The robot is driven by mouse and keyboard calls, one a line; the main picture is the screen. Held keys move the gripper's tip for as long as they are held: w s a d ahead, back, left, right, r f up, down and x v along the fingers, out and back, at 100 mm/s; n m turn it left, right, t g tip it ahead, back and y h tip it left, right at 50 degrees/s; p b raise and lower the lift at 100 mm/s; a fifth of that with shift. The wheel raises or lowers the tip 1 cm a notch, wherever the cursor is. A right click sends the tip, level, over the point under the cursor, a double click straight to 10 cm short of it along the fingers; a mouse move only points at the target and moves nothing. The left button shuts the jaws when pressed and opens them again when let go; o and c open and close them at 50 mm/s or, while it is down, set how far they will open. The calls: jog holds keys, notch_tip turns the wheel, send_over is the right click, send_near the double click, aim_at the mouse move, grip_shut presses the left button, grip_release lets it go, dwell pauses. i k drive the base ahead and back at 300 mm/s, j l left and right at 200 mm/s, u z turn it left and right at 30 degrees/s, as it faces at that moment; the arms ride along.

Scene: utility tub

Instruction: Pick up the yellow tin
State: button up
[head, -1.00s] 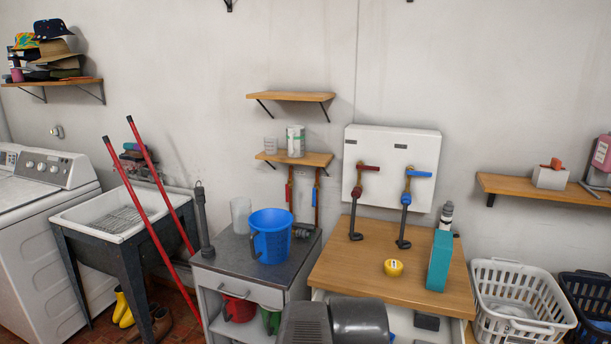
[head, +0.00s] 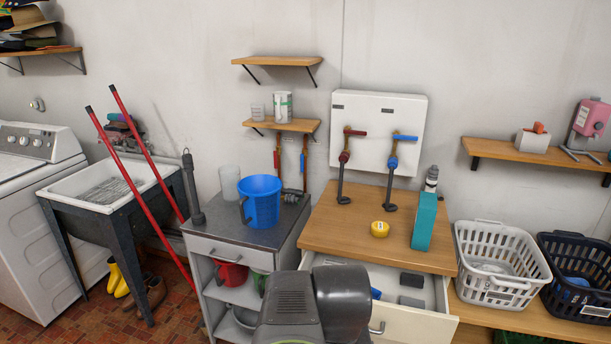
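The small round yellow tin (head: 380,229) sits on the wooden top of the drawer cabinet (head: 330,233), left of a teal box (head: 424,221). A pale label shows on it. My arm's grey links rise at the bottom centre, in front of the cabinet. My gripper itself is not visible in the head view. Nothing is seen touching the tin.
The cabinet's drawer (head: 415,325) is open, with several grey items inside. A blue bucket (head: 262,201) and a clear container (head: 230,183) stand on the grey cabinet to the left. Taps (head: 391,165) hang above the wooden top. A white basket (head: 500,262) stands right.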

aim_at(379, 228)
jog(key=i+l+u, duration=0.1)
jog(key=l, duration=0.3)
jog(key=i+l+u, duration=0.15)
jog(key=l, duration=0.25)
jog(key=i+l+u, duration=0.1)
jog(key=l, duration=0.35)
jog(key=i+l+u, duration=0.15)
jog(key=l, duration=0.25)
jog(key=i, duration=0.05)
